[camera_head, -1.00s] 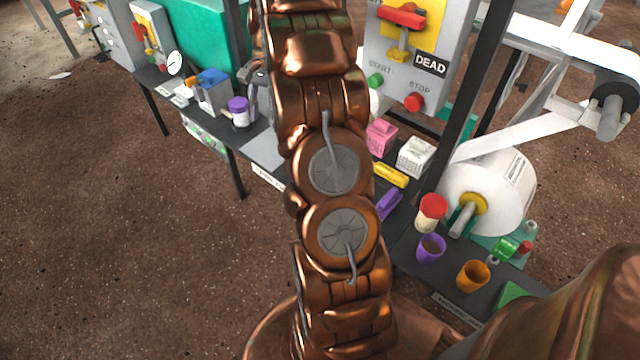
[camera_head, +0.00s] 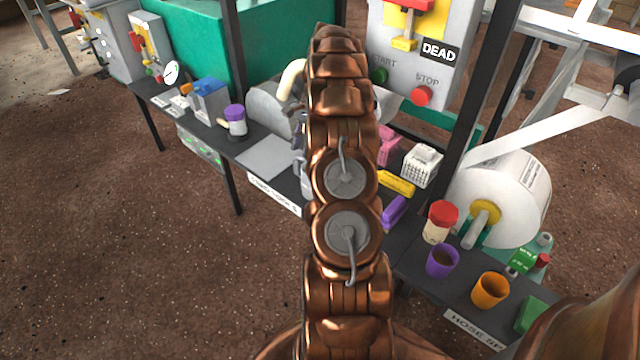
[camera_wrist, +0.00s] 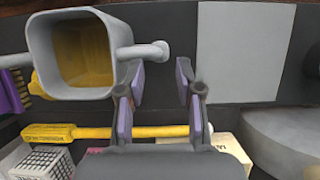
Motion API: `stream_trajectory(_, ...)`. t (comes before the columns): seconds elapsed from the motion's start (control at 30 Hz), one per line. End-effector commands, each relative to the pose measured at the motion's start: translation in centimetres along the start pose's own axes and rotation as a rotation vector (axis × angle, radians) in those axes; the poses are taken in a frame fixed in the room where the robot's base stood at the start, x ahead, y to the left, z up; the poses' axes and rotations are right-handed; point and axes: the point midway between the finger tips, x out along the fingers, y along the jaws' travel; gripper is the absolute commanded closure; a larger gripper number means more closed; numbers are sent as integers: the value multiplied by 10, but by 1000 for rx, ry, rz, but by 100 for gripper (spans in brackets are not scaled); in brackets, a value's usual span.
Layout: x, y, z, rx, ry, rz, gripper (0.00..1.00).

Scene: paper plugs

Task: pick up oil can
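A grey square open container with yellow-brown inside (camera_wrist: 82,55) stands at the upper left of the wrist view. A grey rod with a round end (camera_wrist: 150,52) sticks out from its right side. It is likely the oil can; in the head view my arm hides it. My gripper (camera_wrist: 158,72) is open, with two purple-padded fingers apart and nothing between the pads. The rod's round end lies just beyond the fingertips, between them in the picture. The left finger is close to the rod; I cannot tell whether they touch. The gripper (camera_head: 302,165) is mostly hidden behind my arm in the head view.
A yellow-handled tool (camera_head: 396,183), a purple brush (camera_head: 394,210), a white box (camera_head: 421,165) and a pink box (camera_head: 388,148) crowd the dark bench. A light grey plate (camera_wrist: 240,50) is bare. A purple-lidded can (camera_head: 236,120) stands further left.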

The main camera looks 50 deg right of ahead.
Motion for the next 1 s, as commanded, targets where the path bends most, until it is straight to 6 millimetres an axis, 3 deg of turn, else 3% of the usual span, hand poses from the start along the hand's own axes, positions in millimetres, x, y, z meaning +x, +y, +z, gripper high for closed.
stream_trajectory(0.27,18,1,1,1,0,-2,65)
stream_trajectory(0.53,51,1,4,1,1,-1,65)
stream_trajectory(0.8,54,0,4,0,2,-2,65)
stream_trajectory(1.0,54,0,4,0,1,-2,84)
